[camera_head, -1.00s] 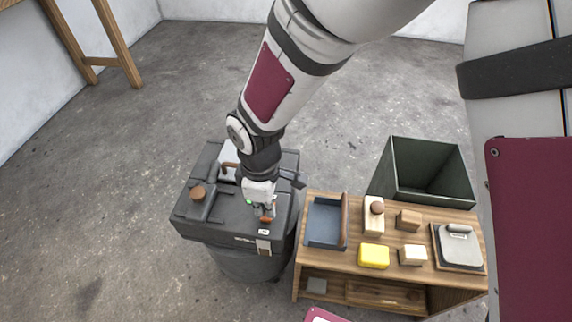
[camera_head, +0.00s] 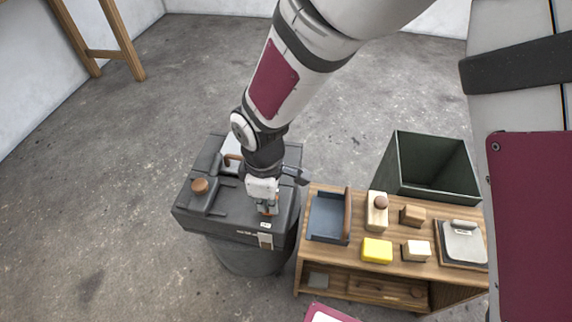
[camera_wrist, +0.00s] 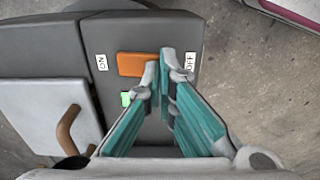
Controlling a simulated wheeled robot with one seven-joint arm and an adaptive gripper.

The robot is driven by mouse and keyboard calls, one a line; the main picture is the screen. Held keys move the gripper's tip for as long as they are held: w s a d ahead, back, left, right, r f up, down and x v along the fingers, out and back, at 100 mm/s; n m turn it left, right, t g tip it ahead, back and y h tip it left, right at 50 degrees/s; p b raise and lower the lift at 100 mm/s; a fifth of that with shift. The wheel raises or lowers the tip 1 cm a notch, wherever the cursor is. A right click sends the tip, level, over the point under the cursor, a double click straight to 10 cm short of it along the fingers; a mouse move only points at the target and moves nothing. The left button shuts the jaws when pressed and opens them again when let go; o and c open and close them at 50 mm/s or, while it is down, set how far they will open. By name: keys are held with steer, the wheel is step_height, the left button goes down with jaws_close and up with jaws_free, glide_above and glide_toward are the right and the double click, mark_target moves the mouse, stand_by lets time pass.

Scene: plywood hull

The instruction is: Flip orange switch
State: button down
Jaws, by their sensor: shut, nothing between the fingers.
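The orange switch (camera_wrist: 134,64) is on the dark grey top of a machine, between an ON label (camera_wrist: 102,62) and an OFF label (camera_wrist: 190,61) in the wrist view. A lit green indicator (camera_wrist: 126,98) is beside it. My gripper (camera_wrist: 164,72) is shut and empty, its fingertips at the OFF-side end of the switch, partly covering it. I cannot tell whether they touch. In the head view my gripper (camera_head: 268,208) is over the front right of the machine (camera_head: 222,218), and only a bit of orange shows there.
A wooden table (camera_head: 365,262) right of the machine holds a blue tray (camera_head: 326,218), a yellow block (camera_head: 377,250), several wooden blocks and a grey scale-like device (camera_head: 463,243). A dark green bin (camera_head: 435,170) stands behind it. Floor to the left is clear.

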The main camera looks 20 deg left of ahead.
steer(key=shift+f, duration=0.3)
steer(key=shift+r, duration=0.1)
steer(key=shift+r+p, duration=2.65)
steer(key=shift+r, duration=0.8)
